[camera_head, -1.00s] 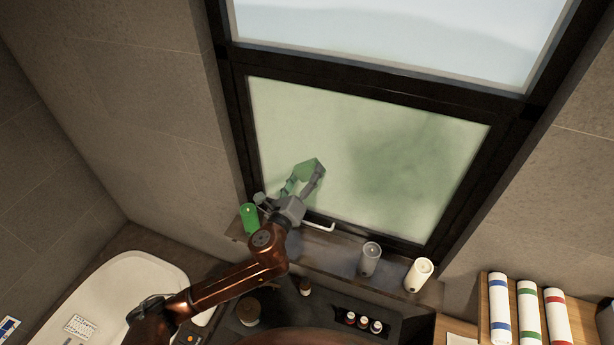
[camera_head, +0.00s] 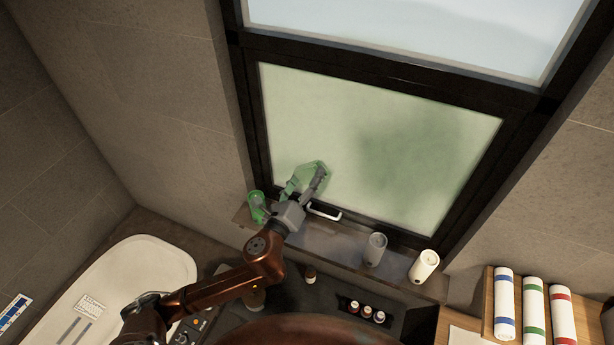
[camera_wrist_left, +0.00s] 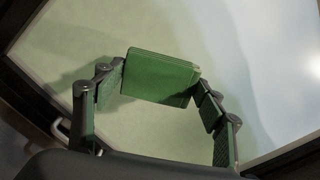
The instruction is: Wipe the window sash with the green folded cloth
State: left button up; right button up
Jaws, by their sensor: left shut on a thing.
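The window sash (camera_head: 400,135) has a black frame and a frosted pale green pane. The green folded cloth (camera_head: 316,168) is at the lower left of the pane in the head view. In the left wrist view the cloth (camera_wrist_left: 160,77) sits between the fingertips as a flat folded block. My left gripper (camera_head: 307,183) is shut on the cloth and holds it at or close to the pane; I cannot tell if it touches. The gripper fingers also show in the left wrist view (camera_wrist_left: 158,82). My right gripper is not in view.
On the sill below the sash stand a green glass (camera_head: 256,206), a grey cup (camera_head: 375,249) and a white candle (camera_head: 424,266). A white window handle (camera_head: 325,212) sticks out beside my gripper. Small bottles (camera_head: 367,311) stand below. Rolled towels (camera_head: 504,305) lie at right.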

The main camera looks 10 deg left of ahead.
pick_arm(q)
jog(key=shift+s, duration=0.1)
jog(key=shift+s+a, duration=0.15)
jog(key=shift+s, duration=0.55)
jog(key=shift+s+a, duration=0.15)
jog(key=shift+s, duration=0.55)
